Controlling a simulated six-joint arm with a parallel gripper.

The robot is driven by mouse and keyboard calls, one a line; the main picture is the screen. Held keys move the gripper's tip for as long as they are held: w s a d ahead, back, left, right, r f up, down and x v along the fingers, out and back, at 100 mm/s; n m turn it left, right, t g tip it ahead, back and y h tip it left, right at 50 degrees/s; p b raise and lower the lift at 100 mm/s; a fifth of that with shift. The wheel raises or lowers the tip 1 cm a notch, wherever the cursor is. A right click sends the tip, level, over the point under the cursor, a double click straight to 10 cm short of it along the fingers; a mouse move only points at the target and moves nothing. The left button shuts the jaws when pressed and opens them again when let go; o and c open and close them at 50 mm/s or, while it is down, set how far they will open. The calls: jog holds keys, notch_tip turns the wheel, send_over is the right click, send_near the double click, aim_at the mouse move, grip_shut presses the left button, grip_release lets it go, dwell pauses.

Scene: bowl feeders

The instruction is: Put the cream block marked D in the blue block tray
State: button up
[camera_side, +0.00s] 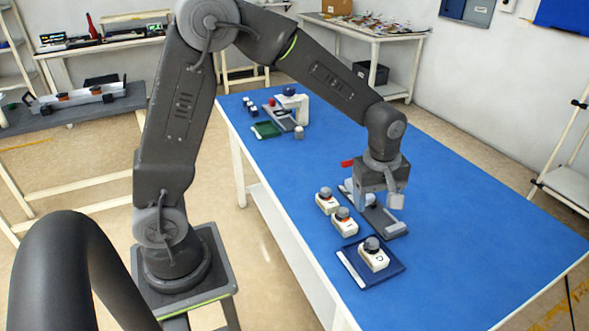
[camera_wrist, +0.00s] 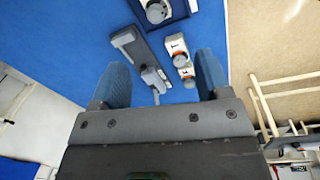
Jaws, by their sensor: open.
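A cream block (camera_side: 374,258) with a dark round knob sits in the dark blue tray (camera_side: 352,268) near the table's front edge. Its small mark looks like a D or a C. The tray (camera_wrist: 192,8) and that block (camera_wrist: 156,12) also show at the top of the wrist view. Two more cream blocks, one nearer the tray (camera_side: 345,227) and one farther back (camera_side: 327,205), stand on the table outside the tray; their marks are too small to read surely. My gripper (camera_side: 382,198) is open and empty, above the grey fixture, behind and right of the tray.
A grey fixture (camera_side: 388,226) lies beside the two loose blocks, under my gripper; a red handle (camera_side: 347,163) shows behind it. A green tray (camera_side: 266,130) and several small parts stand at the table's far end. The blue table (camera_side: 480,225) is clear on the right.

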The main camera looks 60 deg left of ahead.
jog(key=s+a+r+m+t, duration=0.1)
jog(key=s+r+m+t, duration=0.1)
jog(key=s+r+m, duration=0.4)
jog(key=s+a+r+m+t, duration=0.1)
jog(key=s+r+m, duration=0.5)
jog(key=s, duration=0.8)
jog(key=m+t, duration=0.1)
jog(key=m, duration=0.2)
jog(key=shift+a+r+t, duration=0.15)
jog(key=shift+r+t, duration=0.05)
jog(key=shift+t, duration=0.2)
